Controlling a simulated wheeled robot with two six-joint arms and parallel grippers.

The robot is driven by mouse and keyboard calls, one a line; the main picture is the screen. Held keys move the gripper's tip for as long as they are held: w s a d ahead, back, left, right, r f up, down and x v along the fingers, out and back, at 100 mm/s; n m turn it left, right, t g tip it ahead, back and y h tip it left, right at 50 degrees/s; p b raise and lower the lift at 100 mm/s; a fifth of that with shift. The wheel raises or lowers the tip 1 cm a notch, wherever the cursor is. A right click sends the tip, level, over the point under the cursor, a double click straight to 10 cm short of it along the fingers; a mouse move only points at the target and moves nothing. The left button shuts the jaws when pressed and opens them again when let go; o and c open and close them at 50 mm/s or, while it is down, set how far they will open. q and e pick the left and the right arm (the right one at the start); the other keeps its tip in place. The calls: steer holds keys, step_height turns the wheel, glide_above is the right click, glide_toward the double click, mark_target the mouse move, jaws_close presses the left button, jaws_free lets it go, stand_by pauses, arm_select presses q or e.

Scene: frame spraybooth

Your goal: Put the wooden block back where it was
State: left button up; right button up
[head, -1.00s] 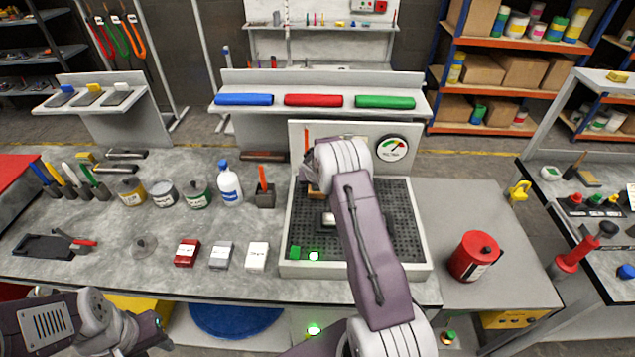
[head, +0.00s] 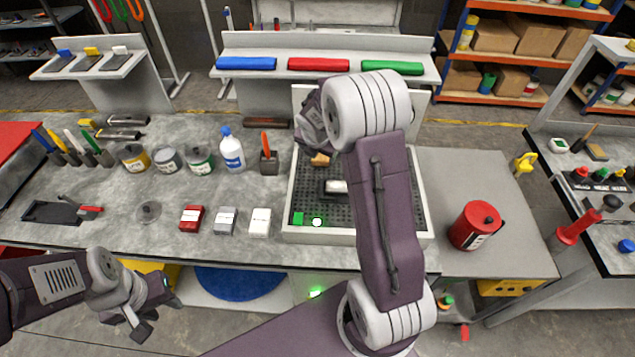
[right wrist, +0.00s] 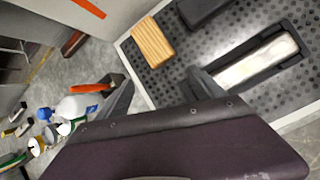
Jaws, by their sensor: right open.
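The wooden block (head: 320,160) lies on the perforated black floor of the white-rimmed booth tray (head: 318,236), near its back left. In the right wrist view the light-brown block (right wrist: 152,42) lies flat and apart from the fingers. My right gripper (right wrist: 160,92) is open and empty above the tray, with the block beyond its fingertips. In the head view my right arm hides that gripper's fingers. My left gripper (head: 160,318) hangs in front of the bench at lower left, its fingers apart and empty.
Left of the tray are a holder with an orange handle (head: 268,160), a white bottle (head: 231,150) and small boxes (head: 260,221). A red can (head: 476,225) stands right.

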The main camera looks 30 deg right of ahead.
steer(key=s+a+m+g+y, duration=0.1)
steer(key=s+a+m, duration=0.3)
steer(key=s+m, duration=0.4)
steer(key=s+a+m+g+y, duration=0.1)
steer(key=s+a+m, duration=0.4)
steer(key=s+m, duration=0.3)
steer(key=s+a+f+m+g+y, duration=0.1)
steer(key=s+a+m, duration=0.3)
steer(key=s+m, duration=0.4)
steer(key=shift+a+m+g, duration=0.3)
steer(key=shift+m+g, duration=0.1)
steer(key=shift+m, duration=0.4)
steer(key=shift+f, duration=0.1)
step_height(320, 180, down, 3)
steer(key=b, duration=0.3)
steer(key=shift+f, duration=0.1)
